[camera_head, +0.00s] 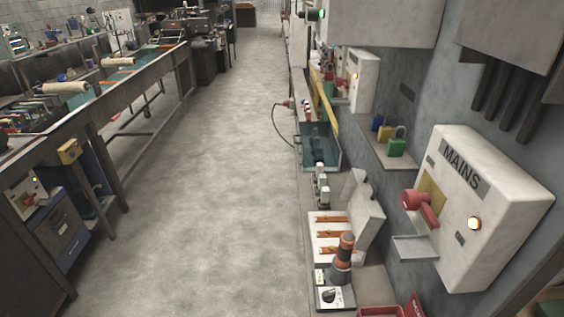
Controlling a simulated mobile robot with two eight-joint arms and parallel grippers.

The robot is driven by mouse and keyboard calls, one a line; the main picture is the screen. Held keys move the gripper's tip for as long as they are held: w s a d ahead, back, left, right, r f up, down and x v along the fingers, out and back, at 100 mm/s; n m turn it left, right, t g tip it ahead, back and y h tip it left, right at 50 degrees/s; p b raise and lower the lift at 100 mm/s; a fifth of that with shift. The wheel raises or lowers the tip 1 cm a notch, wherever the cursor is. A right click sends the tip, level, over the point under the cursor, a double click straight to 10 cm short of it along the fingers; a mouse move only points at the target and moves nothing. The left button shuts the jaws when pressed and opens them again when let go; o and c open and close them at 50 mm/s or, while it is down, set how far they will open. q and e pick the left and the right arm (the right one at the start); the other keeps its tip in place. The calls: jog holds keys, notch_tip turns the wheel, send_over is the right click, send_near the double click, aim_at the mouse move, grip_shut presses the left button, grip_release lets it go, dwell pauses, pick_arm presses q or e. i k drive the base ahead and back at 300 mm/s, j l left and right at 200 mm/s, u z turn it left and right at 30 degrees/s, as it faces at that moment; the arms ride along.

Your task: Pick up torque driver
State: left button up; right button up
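An upright tool with an orange and black banded handle (346,247) stands in a grey, cone-shaped base on the right-hand bench, near the bottom of the head view. It looks like the torque driver, but I cannot be sure. Its lower end is hidden in the base. Neither of my grippers shows in this view.
A white box with dial (329,297) stands in front of the tool. An open case with orange strips (331,234) lies behind it. A red bin (380,312) is to its right. The MAINS box (508,215) juts from the wall. The aisle floor (205,190) is clear.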

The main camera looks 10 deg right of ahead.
aim_at(347, 240)
jog(key=k+z, duration=0.3)
jog(key=k+l+z, duration=0.25)
jog(key=j+z, duration=0.15)
jog(key=z, duration=1.5)
jog(key=i+j, duration=0.1)
jog(key=j, duration=0.55)
jog(key=i+j+z, duration=0.1)
jog(key=j, duration=0.55)
jog(key=i+j, duration=0.1)
jog(key=j, duration=0.55)
